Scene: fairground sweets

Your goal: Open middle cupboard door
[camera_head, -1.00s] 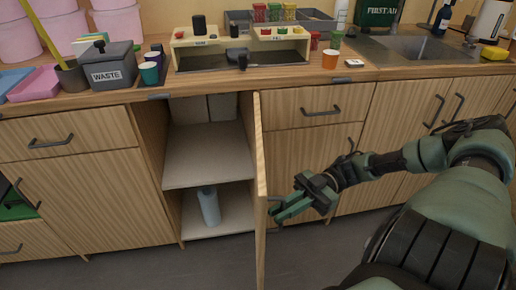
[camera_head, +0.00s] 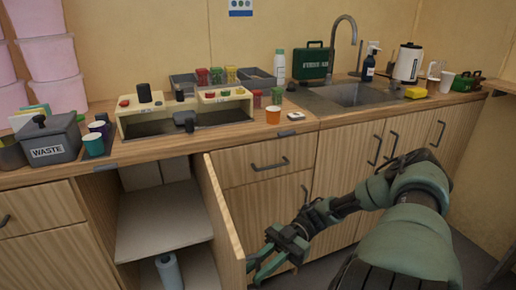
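The middle cupboard (camera_head: 165,215) stands open below the counter, showing a shelf and a white-grey interior. Its wooden door (camera_head: 222,215) is swung out toward me, so I see it nearly edge-on, with its outer face to the right. My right gripper (camera_head: 258,267) is low beside the door's outer face, near its free edge. Its green fingers are apart, with a gap between them. I cannot tell whether they touch the door, and the door's handle does not show clearly. My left gripper is not in view.
A pale bottle or roll (camera_head: 169,271) stands in the cupboard's lower part. The counter above holds a grey waste bin (camera_head: 54,143), cups, a cream console (camera_head: 185,112) and a sink (camera_head: 350,95). A drawer (camera_head: 268,162) and closed doors lie to the right.

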